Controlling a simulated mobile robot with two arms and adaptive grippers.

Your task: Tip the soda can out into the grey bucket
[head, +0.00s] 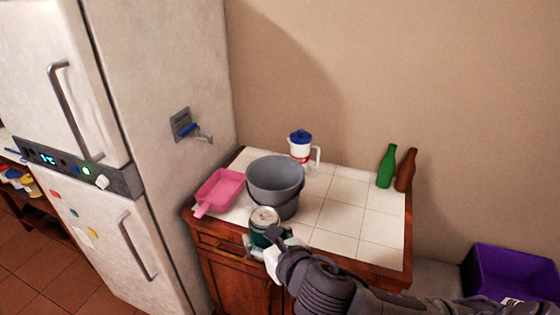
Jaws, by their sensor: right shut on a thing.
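The soda can (264,217) is green with a pale top and stands about upright in front of the grey bucket. My right gripper (266,243) is shut on the can, with its arm coming in from the lower right. The grey bucket (275,181) stands on the white tiled counter, just behind the can in the picture. The can overlaps the bucket's lower front, and whether they touch cannot be told. My left gripper is out of view.
A pink dustpan-like tray (219,191) lies left of the bucket. A white jug with a blue lid (301,148) stands behind it. A green bottle (386,167) and a brown bottle (405,170) stand at the back right. The counter's right half (350,215) is clear.

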